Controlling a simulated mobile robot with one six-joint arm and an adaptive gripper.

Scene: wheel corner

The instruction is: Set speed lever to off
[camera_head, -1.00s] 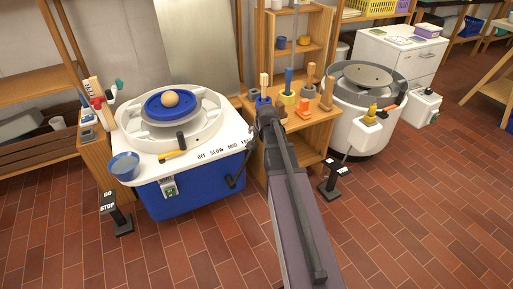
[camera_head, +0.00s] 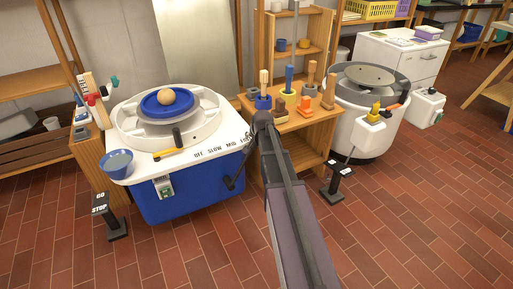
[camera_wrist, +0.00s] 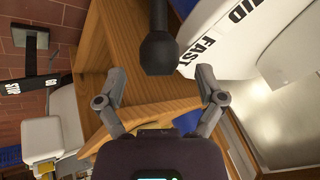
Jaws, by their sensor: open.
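The speed lever, a black rod with a thick round knob (camera_wrist: 157,50), shows at the top middle of the wrist view, beside the word FAST on the white wheel table. In the head view a dark rod with a knob (camera_head: 230,183) hangs at the right front of the blue wheel (camera_head: 190,190), which looks like the same lever. The printed scale (camera_head: 215,150) reads OFF, SLOW, MID, with FAST mostly covered by my arm. My gripper (camera_wrist: 160,74) is open, its two grey fingers spread either side of the knob's near end, with no clear contact. In the head view my arm hides it.
A wooden tool stand (camera_head: 300,118) with several tools is close to the right of the wheel. A second, grey wheel (camera_head: 365,95) stands beyond it. Pedals (camera_head: 337,178) stand on the brick floor.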

